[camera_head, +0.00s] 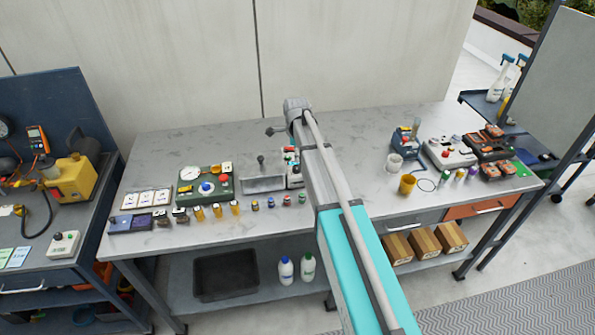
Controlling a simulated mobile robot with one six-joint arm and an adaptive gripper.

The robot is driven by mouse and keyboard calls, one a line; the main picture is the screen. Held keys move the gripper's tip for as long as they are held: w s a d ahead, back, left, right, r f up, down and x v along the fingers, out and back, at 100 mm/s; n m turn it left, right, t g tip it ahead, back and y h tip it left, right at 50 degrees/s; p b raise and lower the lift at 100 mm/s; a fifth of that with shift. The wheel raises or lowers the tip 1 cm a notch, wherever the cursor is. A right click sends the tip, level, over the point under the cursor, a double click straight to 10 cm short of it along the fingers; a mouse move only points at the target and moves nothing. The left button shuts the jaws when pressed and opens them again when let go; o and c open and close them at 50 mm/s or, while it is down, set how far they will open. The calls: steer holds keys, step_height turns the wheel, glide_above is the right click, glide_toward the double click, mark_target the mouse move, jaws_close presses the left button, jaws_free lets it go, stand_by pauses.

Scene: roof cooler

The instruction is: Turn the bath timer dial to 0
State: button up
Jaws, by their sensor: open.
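No dial can be clearly made out as the bath timer dial at this size. A grey, shallow basin-like unit (262,184) with a dark upright knob stands on the bench, left of my arm. A small control box (293,181) with coloured parts adjoins its right side and is partly covered by my arm. A green box (222,194) with a round white gauge and a blue round knob (206,188) sits further left. Its markings are too small to read. My arm reaches over the bench from the lower right; I cannot make out its gripper.
Several small bottles and jars (235,208) line the bench front. White cards (146,200) lie at left. A yellow cup (407,184), a white device (449,152) and orange-and-black packs (498,171) stand right. The bench back is mostly clear.

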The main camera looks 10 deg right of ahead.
mark_target(297, 167)
steer(key=shift+w+f+b, duration=0.15)
steer(key=shift+f+b, duration=2.9)
steer(key=shift+f, duration=0.3)
steer(key=c, duration=1)
steer(key=shift+d, duration=0.3)
jaws_close()
steer(key=shift+a, duration=0.2)
